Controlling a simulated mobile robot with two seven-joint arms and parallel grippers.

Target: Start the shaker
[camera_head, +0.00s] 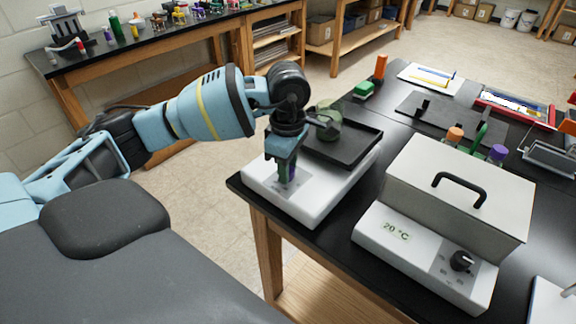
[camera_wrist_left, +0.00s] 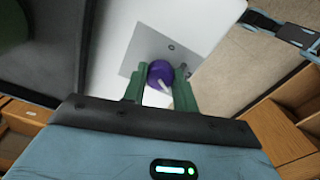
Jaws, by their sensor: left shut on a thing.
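The shaker (camera_head: 322,200) is a white box with a black platform (camera_head: 350,145) at the left front corner of the black bench. A greenish glass flask (camera_head: 328,122) stands on the platform. My left gripper (camera_head: 286,176) points down at the shaker's front panel. In the left wrist view its green fingers (camera_wrist_left: 157,88) are shut on a purple knob (camera_wrist_left: 160,72) with a white pointer mark, on a grey panel (camera_wrist_left: 150,48). In the head view the fingers mostly hide the knob. My right gripper is not in view.
A water bath (camera_head: 425,250) with a grey lid, black handle and "20 °C" display stands to the right of the shaker. Behind it are tubes with orange and purple caps (camera_head: 497,152). A green block (camera_head: 364,88) and an orange item (camera_head: 381,66) lie farther back.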

